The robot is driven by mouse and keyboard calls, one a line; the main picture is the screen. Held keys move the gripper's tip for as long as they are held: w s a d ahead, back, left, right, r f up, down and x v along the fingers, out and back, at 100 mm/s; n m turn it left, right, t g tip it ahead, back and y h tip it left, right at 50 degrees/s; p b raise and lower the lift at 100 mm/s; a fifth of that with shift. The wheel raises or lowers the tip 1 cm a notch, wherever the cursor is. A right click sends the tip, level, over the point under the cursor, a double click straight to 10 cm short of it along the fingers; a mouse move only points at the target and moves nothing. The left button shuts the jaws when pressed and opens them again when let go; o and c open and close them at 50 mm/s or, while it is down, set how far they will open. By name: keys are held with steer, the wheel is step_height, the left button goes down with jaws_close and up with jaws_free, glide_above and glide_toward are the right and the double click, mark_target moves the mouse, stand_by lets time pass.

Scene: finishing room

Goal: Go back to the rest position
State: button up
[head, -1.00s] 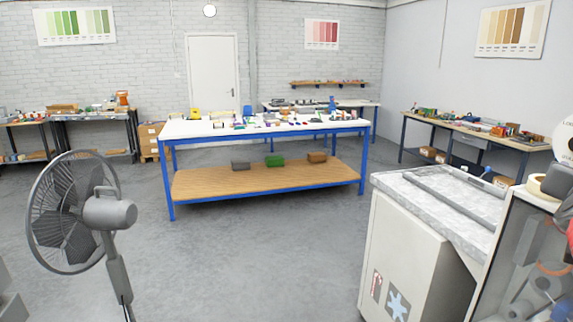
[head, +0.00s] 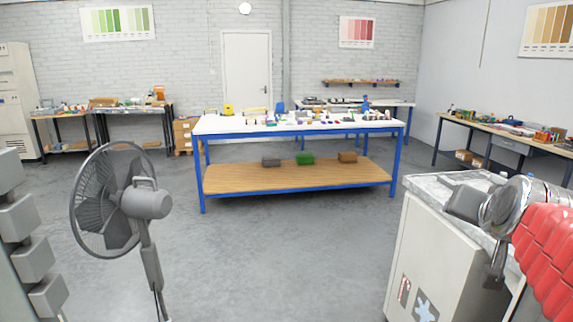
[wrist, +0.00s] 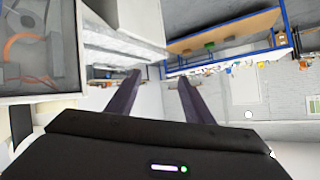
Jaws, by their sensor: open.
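My gripper (wrist: 158,84) shows in the wrist view as two dark fingers standing well apart, with nothing between them. It is open and empty, and touches nothing that I can see. The wrist view is tipped over, with the blue-framed workbench (wrist: 172,66) upside down at its upper right. My gripper does not show clearly in the head view.
A grey standing fan (head: 146,203) is close at the left. A pale cabinet (head: 412,250) with a stone-like top stands at the right, with shiny metal and red items close beside it. The blue-framed workbench (head: 295,178) is ahead. The grey floor between is clear.

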steer(key=s+a+f+n+g+y, duration=0.4)
steer(key=s+a+f+n, duration=0.3)
steer(key=s+a+f, duration=0.9)
steer(key=a+f+g, duration=0.1)
steer(key=a+f, duration=0.2)
steer(key=shift+s+a+f+g+y, duration=0.2)
steer(key=shift+s+a+g+y, duration=0.1)
steer(key=shift+g, duration=0.1)
steer(key=shift+c, duration=0.4)
